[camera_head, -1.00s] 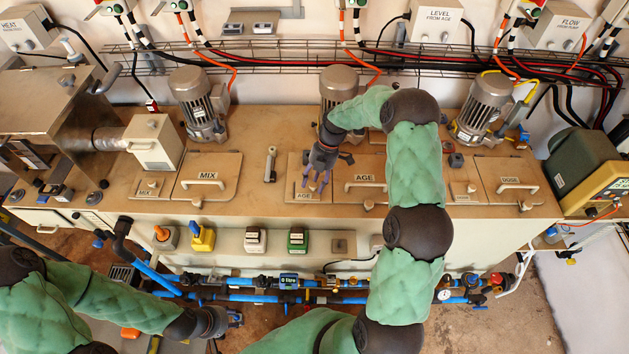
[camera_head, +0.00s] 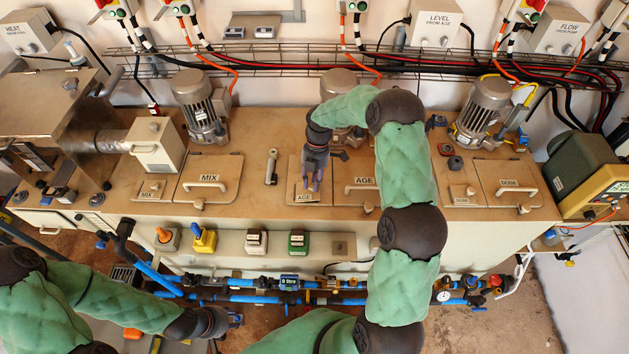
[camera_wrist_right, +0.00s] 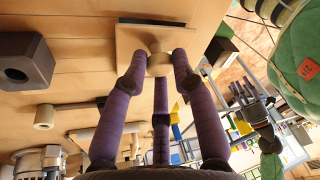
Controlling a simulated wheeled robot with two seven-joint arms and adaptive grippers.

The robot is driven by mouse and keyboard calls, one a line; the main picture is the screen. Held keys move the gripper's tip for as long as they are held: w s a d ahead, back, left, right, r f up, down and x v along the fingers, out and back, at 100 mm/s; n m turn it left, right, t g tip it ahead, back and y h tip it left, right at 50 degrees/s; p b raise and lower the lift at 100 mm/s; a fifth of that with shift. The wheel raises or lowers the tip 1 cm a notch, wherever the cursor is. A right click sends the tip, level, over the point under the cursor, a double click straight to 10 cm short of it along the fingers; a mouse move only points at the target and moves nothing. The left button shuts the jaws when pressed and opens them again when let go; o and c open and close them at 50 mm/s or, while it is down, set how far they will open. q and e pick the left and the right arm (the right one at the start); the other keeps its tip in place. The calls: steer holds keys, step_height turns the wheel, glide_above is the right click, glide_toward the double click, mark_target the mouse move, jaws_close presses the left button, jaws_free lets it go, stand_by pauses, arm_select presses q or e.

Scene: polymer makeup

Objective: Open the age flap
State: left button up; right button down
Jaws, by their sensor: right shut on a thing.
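The small age flap (camera_head: 299,186), a square tan panel labelled AGE, lies on the tan deck left of the larger AGE lid (camera_head: 349,188). In the right wrist view the flap (camera_wrist_right: 128,42) has a pale round knob (camera_wrist_right: 160,60). My right gripper (camera_head: 314,187) is over the flap, its three purple fingers closed around the knob. The fingers hide part of the flap in the head view.
The MIX lid (camera_head: 208,178) is to the left and the DOSE lid (camera_head: 512,182) to the right. A motor (camera_head: 200,105) stands behind the MIX lid. A small upright handle (camera_head: 271,166) is just left of the flap. Blue pipes (camera_head: 250,283) run below the front.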

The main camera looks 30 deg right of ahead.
mark_target(303, 190)
steer(key=shift+w+a+r+g+h+p, duration=0.35)
steer(key=shift+a+r+g+h+p, duration=0.3)
steer(key=shift+h, duration=0.25)
steer(key=shift+w+a+r+m+g+h+p, duration=0.2)
steer(key=shift+a+g+h, duration=0.2)
steer(key=shift+h, duration=0.15)
steer(key=shift+w+a+r+m+g+h+p, duration=0.1)
steer(key=shift+w+a+g+h, duration=0.1)
steer(key=shift+a+g+h, duration=0.25)
steer(key=shift+d, duration=0.1)
steer(key=c, duration=1)
jaws_free()
steer(key=shift+w+r, duration=0.15)
steer(key=shift+r, duration=0.1)
steer(key=v, duration=1.1)
steer(key=shift+a+r, duration=0.25)
